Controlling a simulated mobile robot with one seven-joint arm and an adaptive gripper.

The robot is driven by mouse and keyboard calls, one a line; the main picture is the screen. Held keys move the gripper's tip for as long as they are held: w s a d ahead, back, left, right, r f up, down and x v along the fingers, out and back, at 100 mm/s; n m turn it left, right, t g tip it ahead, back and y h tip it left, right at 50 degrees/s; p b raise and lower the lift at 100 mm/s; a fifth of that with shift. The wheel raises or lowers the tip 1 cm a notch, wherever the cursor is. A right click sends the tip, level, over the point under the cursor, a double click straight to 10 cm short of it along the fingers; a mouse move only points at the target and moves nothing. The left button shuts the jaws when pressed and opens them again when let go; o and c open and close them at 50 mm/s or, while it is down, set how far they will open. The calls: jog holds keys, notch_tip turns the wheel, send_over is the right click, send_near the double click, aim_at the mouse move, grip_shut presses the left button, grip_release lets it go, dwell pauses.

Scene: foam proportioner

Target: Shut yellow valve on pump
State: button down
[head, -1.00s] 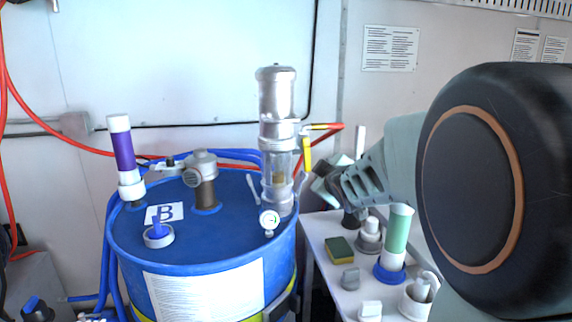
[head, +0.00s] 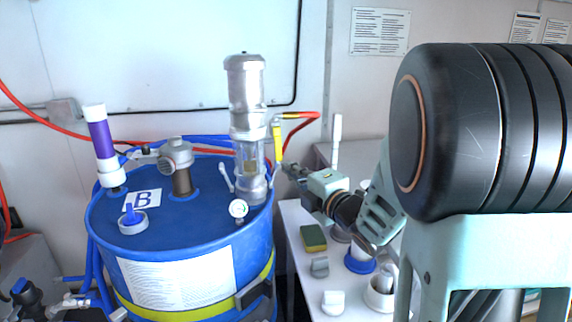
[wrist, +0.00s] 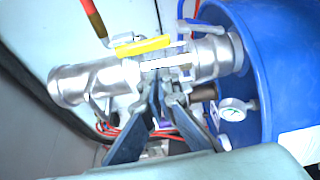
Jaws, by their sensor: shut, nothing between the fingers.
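The pump (head: 246,95) is a silver and clear cylinder standing upright on the blue drum; it also shows in the wrist view (wrist: 85,82), lying sideways in that picture. The yellow valve handle (head: 277,142) is on the pump's right side, by the red hose, and points along the pump's length. In the wrist view the yellow handle (wrist: 143,46) lies just beyond the fingertips. My gripper (head: 286,169) is shut and empty, right of the pump and a little below the handle. Its fingers show in the wrist view (wrist: 163,82) in front of the pump; contact cannot be told.
The blue drum (head: 195,228) carries a gauge (head: 238,208) and a purple-banded tube (head: 104,145). A white side table (head: 300,235) at right holds a sponge (head: 313,238) and several fittings beneath my arm. A red hose (head: 303,116) runs close to the valve.

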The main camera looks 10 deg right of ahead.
aim_at(278, 156)
jog(key=x, duration=0.8)
jog(key=shift+w+p, duration=0.35)
jog(key=shift+p, duration=0.1)
jog(key=shift+d+f+n+b, duration=0.15)
jog(key=shift+d+n+b, duration=0.15)
jog(key=shift+n+b, duration=0.3)
jog(key=shift+d+n+g+h+b, duration=0.5)
jog(key=shift+d+n+b, duration=0.2)
jog(key=shift+n+b, duration=0.4)
jog(key=d+r+n+g+h+b, duration=0.1)
jog(key=d+r+n+h, duration=0.3)
jog(key=n, duration=0.5)
jog(key=shift+d+r+b, duration=0.3)
jog(key=shift+d+b, duration=0.1)
jog(key=shift+d, duration=0.2)
jog(key=shift+w+r, duration=0.1)
jog(key=shift+r, duration=0.05)
jog(key=shift+d, duration=0.1)
